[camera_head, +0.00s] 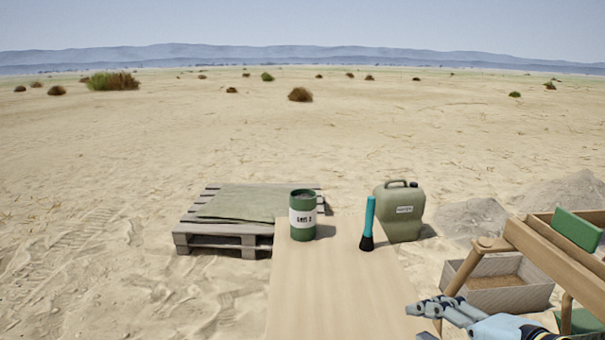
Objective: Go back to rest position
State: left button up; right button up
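My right gripper (418,322) is at the lower right, in front of the wooden table's right edge, pointing left. Its fingers look apart with nothing between them, though the lower one is partly cut off by the frame's bottom edge. My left gripper is not in view. A green can with a white label (303,222) stands upright on the light wooden table (325,290). A teal-handled brush with a dark head (369,215) stands upright on the table's right side. Both are well beyond my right gripper and touch no gripper.
A wooden pallet (210,240) with a green cloth (240,203) lies behind left. An olive jerrycan (402,220) stands behind the brush. At right are a grey box of sand (510,298) and a wooden frame (540,255) with a green item (577,229). The near tabletop is clear.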

jog(key=s+d+f+n+g+h, duration=0.25)
jog(key=s+d+n+g, duration=0.2)
jog(key=s+n, duration=0.45)
jog(key=s+d+f+n+g+h, duration=0.2)
jog(key=s+d+n+g+h, duration=0.3)
jog(key=s, duration=0.6)
jog(key=s+d+f+n+y+b, duration=0.1)
jog(key=s+d+f+b, duration=0.15)
jog(key=f, duration=1.35)
jog(key=s+d+f+b, duration=0.1)
jog(key=f+b, duration=0.2)
jog(key=f, duration=1.3)
jog(key=s+f+g+b, duration=0.1)
jog(key=s+f+b, duration=0.2)
jog(key=s+f, duration=1.5)
jog(key=shift+s+d+f+b, duration=0.3)
jog(key=shift+s+f+b, duration=0.05)
jog(key=shift+s, duration=0.2)
jog(key=shift+y, duration=0.25)
